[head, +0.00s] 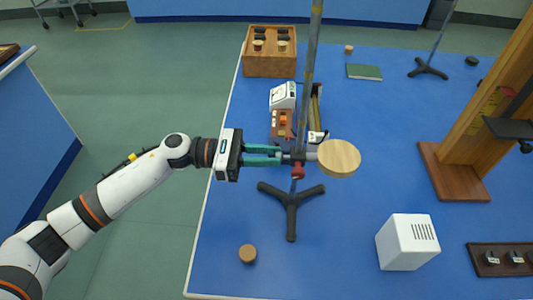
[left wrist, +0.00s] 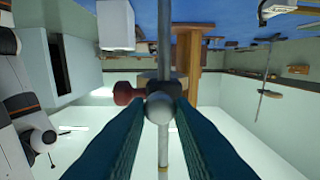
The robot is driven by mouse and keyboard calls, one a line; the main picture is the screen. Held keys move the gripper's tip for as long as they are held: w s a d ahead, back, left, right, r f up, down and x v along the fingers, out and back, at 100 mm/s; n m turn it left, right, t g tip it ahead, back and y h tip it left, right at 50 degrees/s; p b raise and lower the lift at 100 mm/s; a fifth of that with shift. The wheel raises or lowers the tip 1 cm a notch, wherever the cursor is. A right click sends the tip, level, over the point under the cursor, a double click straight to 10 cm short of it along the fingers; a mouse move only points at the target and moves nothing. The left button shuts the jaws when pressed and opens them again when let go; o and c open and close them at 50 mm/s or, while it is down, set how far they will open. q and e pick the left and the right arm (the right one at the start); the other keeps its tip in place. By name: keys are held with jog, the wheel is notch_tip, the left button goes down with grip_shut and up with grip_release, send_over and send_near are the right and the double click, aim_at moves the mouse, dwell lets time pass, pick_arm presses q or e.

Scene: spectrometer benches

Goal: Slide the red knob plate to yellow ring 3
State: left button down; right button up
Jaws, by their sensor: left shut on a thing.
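The red knob plate is a round pale wooden disc (head: 340,158) on a dark clamp, with a red knob (head: 298,172) below the clamp. The clamp sits around the tall grey rod (head: 315,45) of a stand with a black three-legged base (head: 291,208). My left gripper (head: 283,157) reaches in from the left, its green fingers shut on the clamp's near end. In the left wrist view the fingers close on a round grey end (left wrist: 160,107), with the red knob (left wrist: 123,93) to its left. Yellow ring numbers cannot be made out. My right gripper is out of view.
Behind the rod are a white device (head: 283,95) and a wooden box (head: 270,65). A white box (head: 407,242) stands front right, a small wooden disc (head: 247,253) front left. A wooden stand (head: 455,172) is at right. The blue table between them has free room.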

pick_arm(q)
jog(key=shift+r, duration=0.15)
notch_tip(320, 180, up, 20)
jog(key=p, duration=0.3)
jog(key=c, duration=1.3)
grip_release()
jog(key=shift+o, duration=0.2)
